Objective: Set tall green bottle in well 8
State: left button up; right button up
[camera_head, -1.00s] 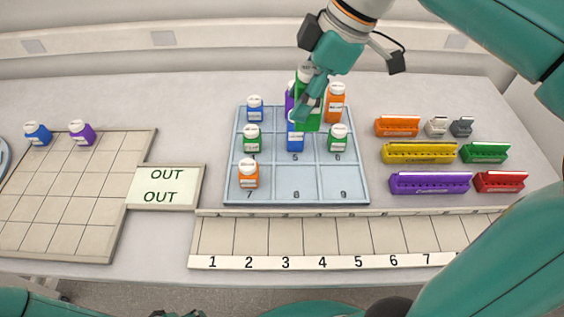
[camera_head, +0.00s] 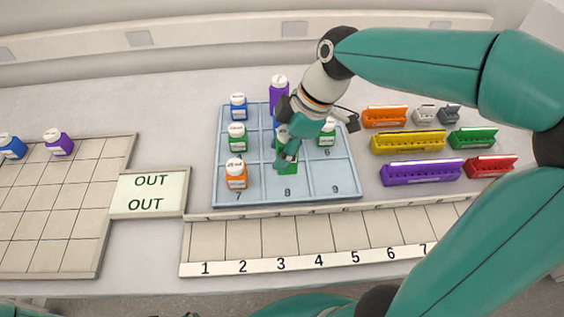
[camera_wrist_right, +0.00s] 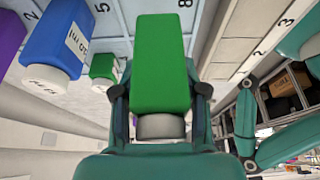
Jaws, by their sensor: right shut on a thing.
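The tall green bottle (camera_head: 288,168) is upright over well 8 of the blue-grey tray (camera_head: 352,196), partly hidden by my gripper in the head view. My right gripper (camera_head: 284,156) is shut on it. In the right wrist view the bottle (camera_wrist_right: 160,65) fills the space between the fingers, its grey-white cap toward the palm. The printed 8 shows in front of the bottle in the head view. I cannot tell whether its base touches the well floor.
A tall blue bottle (camera_wrist_right: 58,42) stands close by in well 5. An orange bottle (camera_head: 236,176) stands in well 7; well 9 is empty. Short green bottles (camera_head: 237,136) (camera_head: 326,135) flank the middle row. Colored racks (camera_head: 420,171) lie to the right; a numbered strip (camera_head: 300,262) runs in front.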

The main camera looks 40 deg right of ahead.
jog(key=shift+f, duration=2.25)
jog(key=shift+f, duration=0.1)
jog(key=o, duration=1.1)
jog(key=shift+o, duration=0.2)
jog(key=v, duration=1.2)
jog(key=shift+s, duration=0.1)
jog(key=shift+s, duration=0.1)
